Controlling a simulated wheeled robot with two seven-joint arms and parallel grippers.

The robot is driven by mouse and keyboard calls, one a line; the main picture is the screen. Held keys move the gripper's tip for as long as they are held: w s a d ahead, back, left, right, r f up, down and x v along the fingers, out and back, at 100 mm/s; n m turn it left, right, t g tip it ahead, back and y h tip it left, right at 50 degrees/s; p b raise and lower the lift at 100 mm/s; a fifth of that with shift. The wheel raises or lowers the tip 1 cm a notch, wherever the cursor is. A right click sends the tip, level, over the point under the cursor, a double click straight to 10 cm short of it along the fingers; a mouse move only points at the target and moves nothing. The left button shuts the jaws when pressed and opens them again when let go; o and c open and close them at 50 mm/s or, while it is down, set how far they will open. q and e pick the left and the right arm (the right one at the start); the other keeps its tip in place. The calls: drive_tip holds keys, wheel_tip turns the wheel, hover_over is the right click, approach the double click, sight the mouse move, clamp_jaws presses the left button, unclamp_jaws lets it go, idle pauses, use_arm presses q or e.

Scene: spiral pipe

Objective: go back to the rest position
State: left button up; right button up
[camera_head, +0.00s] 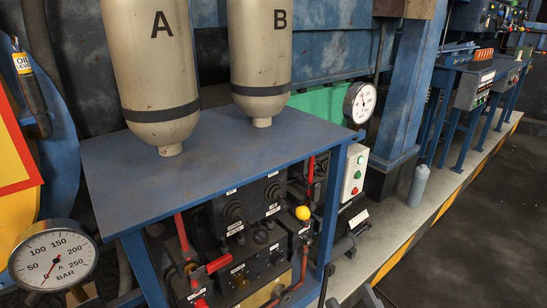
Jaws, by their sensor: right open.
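Only a small grey piece at the bottom edge, right of centre, seems to belong to my right gripper (368,297). It is in front of the blue bench's lower right side and most of it is cut off by the frame. It is open, and I see nothing held in it. My left gripper is out of view. No separate task object is named.
A blue bench (215,145) carries cylinder A (155,75) and cylinder B (262,60). Below are red levers (217,264), a yellow knob (302,213) and black valve blocks. Gauges stand left (54,257) and right (359,103). Dark floor (470,230) lies open at right.

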drive_tip(key=s+d+f+g+h+p, duration=0.1)
drive_tip(key=s+f+g+h, duration=0.1)
drive_tip(key=f+g, duration=0.3)
drive_tip(key=s+f+g+h+p, duration=0.2)
drive_tip(key=f+g, duration=0.3)
drive_tip(key=f, duration=0.4)
drive_tip(key=shift+s+d+h, duration=0.35)
drive_tip(key=shift+s+h, duration=0.05)
drive_tip(key=shift+h, duration=0.3)
idle(0.7)
